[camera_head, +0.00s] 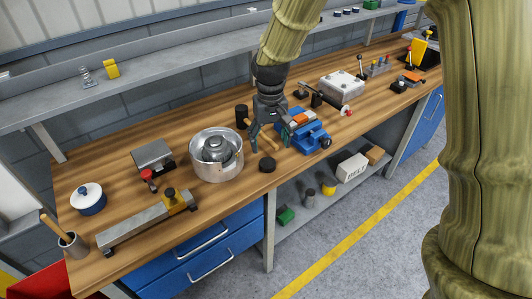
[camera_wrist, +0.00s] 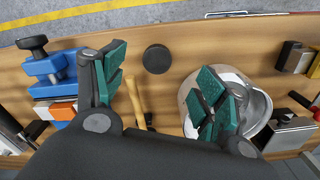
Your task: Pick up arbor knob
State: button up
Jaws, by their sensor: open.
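A small round black knob (camera_head: 267,165) stands on the workbench near its front edge, between the steel pot and the blue vise; I take it for the arbor knob, though the frames do not label it. In the wrist view the knob (camera_wrist: 157,58) shows as a dark disc, lying between the lines of my two fingers and a little beyond their tips. My gripper (camera_head: 271,143) points down above the bench, just behind and above the knob. Its green-padded fingers (camera_wrist: 163,72) are spread wide, with nothing between them. The fingers do not touch the knob.
The steel pot (camera_head: 217,170) stands close left of my gripper and the blue vise (camera_head: 312,139) close right. A wooden-handled mallet (camera_head: 242,117) lies behind. A metal bar with a yellow clamp (camera_head: 140,222) lies front left. Bare wood surrounds the knob.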

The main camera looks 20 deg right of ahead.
jog(key=p, duration=0.1)
send_over(268, 164)
jog(key=f, duration=0.5)
jog(key=shift+s+f, duration=0.15)
jog(key=shift+s, duration=0.1)
jog(key=shift+s+f, duration=0.1)
jog(key=shift+f, duration=0.05)
jog(key=shift+w+f+p, duration=0.2)
jog(key=shift+f+p, duration=0.3)
jog(key=shift+f, duration=0.4)
jog(key=shift+w+f+p, duration=0.2)
jog(key=shift+f+p, duration=0.3)
jog(key=shift+f, duration=1.15)
